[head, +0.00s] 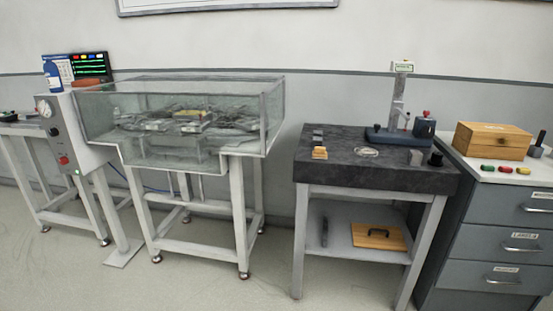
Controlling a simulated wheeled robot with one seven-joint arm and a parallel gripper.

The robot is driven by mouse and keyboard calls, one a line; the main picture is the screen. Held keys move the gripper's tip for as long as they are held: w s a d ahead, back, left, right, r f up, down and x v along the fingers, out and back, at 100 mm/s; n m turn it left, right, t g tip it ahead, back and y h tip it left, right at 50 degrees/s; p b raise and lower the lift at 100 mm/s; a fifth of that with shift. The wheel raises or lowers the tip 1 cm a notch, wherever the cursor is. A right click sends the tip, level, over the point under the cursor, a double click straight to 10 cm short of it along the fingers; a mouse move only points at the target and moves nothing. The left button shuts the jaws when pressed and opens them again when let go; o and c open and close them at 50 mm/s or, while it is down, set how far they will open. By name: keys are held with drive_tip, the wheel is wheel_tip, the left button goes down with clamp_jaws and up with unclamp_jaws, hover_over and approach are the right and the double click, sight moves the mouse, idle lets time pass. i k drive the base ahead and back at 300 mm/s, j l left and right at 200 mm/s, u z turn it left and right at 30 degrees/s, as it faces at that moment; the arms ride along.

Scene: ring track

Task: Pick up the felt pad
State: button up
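I cannot pick out the felt pad with certainty. Several small things lie on the dark stone-topped table (335,172) at the right of the head view. A pale, flat, roundish thing (367,152) lies near its middle. An orange-tan block (320,153) sits near its left front edge, with small dark blocks (318,136) behind it. A small grey piece (417,157) lies next to a black cylinder (436,159) on the right. All are too small to make out their material. My gripper is not in view.
A gauge stand (398,100) rises at the stone table's back. A wooden board with a handle (378,237) lies on its lower shelf. A drawer cabinet (500,215) with a wooden box (493,140) stands right, a glass-walled enclosure (185,110) left. The floor in front is clear.

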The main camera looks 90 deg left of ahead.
sight(320, 153)
drive_tip(key=u, duration=3.15)
